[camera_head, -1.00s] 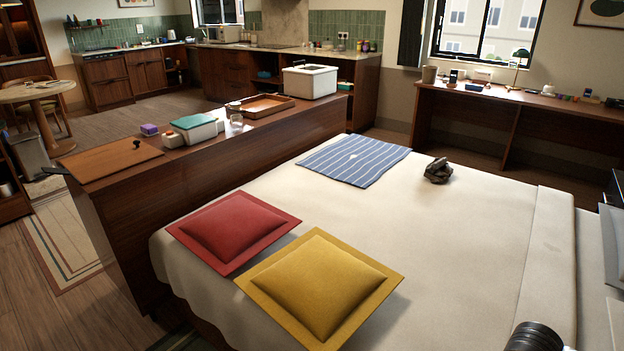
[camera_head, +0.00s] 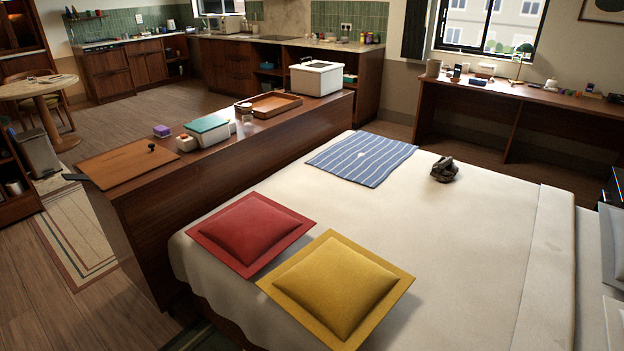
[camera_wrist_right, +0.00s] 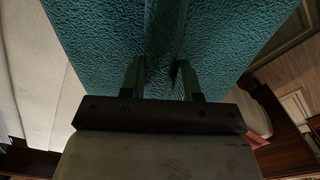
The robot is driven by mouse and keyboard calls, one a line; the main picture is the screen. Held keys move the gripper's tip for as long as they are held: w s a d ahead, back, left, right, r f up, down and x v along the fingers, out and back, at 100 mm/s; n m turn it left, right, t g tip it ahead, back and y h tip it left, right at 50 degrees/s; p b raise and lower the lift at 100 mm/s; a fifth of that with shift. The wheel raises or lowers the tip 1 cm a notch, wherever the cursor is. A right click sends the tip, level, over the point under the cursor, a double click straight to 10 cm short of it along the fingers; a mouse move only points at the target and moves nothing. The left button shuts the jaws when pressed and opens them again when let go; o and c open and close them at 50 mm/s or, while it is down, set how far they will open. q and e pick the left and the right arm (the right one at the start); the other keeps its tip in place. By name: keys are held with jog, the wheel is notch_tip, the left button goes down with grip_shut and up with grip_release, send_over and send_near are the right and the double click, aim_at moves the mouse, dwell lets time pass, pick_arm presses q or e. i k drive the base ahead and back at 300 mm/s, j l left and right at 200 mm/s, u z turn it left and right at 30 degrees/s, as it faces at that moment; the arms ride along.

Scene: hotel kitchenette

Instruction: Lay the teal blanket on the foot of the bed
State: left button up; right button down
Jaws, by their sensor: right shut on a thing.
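The teal blanket (camera_wrist_right: 100,35) fills the upper middle of the right wrist view. It has a bumpy texture and a fold line down its centre. My right gripper (camera_wrist_right: 160,78) is shut on it, with a finger on either side of the folded middle. Neither the blanket nor my grippers show in the head view. The bed (camera_head: 470,260) has a cream cover, with its long left side beside a wooden cabinet. My left gripper is out of view.
A red cushion (camera_head: 250,234), a yellow cushion (camera_head: 336,288), a blue striped cloth (camera_head: 362,158) and a dark crumpled object (camera_head: 444,170) lie on the bed. The wooden cabinet (camera_head: 235,190) carries a board, tray and boxes. Floor left of it is partly clear.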

aim_at(300, 198)
jog(key=i+j, duration=0.35)
jog(key=j, duration=0.2)
jog(key=i+j+u, duration=0.1)
jog(key=i+j, duration=0.2)
jog(key=j, duration=0.25)
jog(key=i+j, duration=0.35)
jog(key=j, duration=0.2)
jog(key=i+j+u, duration=0.1)
jog(key=i+j, duration=0.25)
jog(key=j, duration=0.2)
jog(key=i+j, duration=0.35)
jog(key=j, duration=0.15)
jog(key=u, duration=0.05)
